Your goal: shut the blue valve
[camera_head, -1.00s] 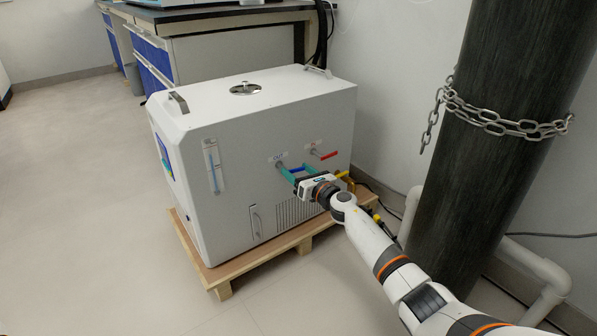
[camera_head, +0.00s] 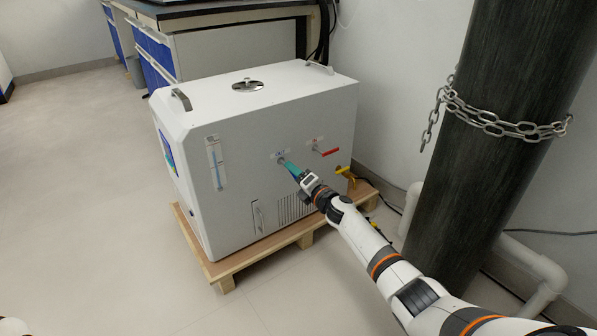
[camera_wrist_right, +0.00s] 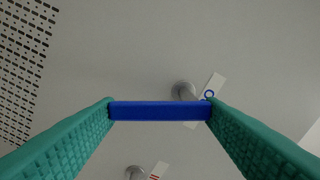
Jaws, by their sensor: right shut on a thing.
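The blue valve's handle (camera_wrist_right: 160,111) is a straight blue bar in the right wrist view. It spans between the two teal fingers of my right gripper (camera_wrist_right: 160,112), which touch its two ends. Its round grey stem (camera_wrist_right: 183,91) meets the white panel behind the bar, beside a label with a blue ring. In the head view, my right gripper (camera_head: 291,170) is at the front of the white machine (camera_head: 235,150), and its fingers hide most of the blue handle. My left gripper is not in view.
A red-handled valve (camera_head: 330,153) sits to the right of the blue one, and a yellow valve (camera_head: 344,170) lower down. The machine stands on a wooden pallet (camera_head: 240,268). A dark pillar with a chain (camera_head: 500,127) rises at the right. The floor at left is clear.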

